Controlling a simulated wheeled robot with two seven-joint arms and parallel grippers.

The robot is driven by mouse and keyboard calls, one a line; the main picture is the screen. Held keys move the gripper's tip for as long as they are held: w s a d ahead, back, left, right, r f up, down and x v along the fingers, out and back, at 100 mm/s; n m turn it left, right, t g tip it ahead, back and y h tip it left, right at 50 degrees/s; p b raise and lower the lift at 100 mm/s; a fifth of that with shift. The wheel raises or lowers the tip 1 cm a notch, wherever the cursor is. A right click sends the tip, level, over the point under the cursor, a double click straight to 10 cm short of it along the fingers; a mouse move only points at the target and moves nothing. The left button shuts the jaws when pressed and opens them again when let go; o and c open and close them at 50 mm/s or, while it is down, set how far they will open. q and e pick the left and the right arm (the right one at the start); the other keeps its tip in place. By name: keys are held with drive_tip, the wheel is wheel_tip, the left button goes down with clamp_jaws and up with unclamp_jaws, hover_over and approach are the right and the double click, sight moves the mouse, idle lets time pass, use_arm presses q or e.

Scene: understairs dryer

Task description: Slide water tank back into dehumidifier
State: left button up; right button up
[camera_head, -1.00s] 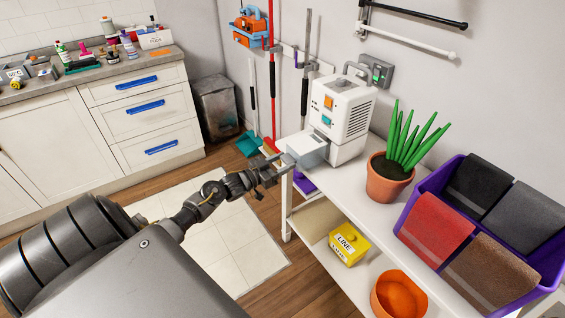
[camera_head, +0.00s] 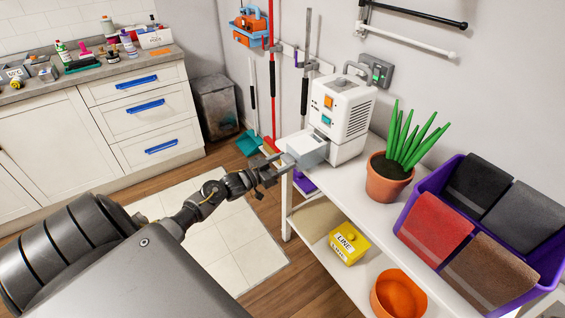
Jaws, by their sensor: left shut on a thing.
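The white dehumidifier (camera_head: 341,112) stands on the white shelf table against the wall, with an orange and a teal patch on its front. Its pale grey water tank (camera_head: 308,147) sticks out of the lower front toward the left. My left gripper (camera_head: 283,163) is at the tank's outer left end and is shut on it. The fingers hide a little of that end. The inner end of the tank is inside or behind the dehumidifier's lower front, and I cannot see how deep it sits. My right gripper is not in view.
A potted plant (camera_head: 390,178) stands right of the dehumidifier, and a purple bin (camera_head: 416,202) with folded cloths is further right. A yellow box (camera_head: 348,249) and an orange bowl (camera_head: 398,294) are on the lower shelf. Brooms and mops hang behind.

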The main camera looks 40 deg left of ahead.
sight(290, 156)
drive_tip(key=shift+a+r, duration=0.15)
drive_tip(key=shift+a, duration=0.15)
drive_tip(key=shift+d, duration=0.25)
use_arm(q)
drive_tip(key=shift+w, duration=0.15)
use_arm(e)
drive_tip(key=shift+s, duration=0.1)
use_arm(q)
drive_tip(key=shift+w+d, duration=0.15)
drive_tip(key=shift+w, duration=0.15)
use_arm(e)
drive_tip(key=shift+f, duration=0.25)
use_arm(q)
drive_tip(key=shift+w+d+b, duration=0.15)
drive_tip(key=shift+w+b, duration=0.2)
drive_tip(key=shift+w, duration=0.25)
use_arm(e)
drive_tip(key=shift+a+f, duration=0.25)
use_arm(q)
drive_tip(key=shift+w, duration=0.1)
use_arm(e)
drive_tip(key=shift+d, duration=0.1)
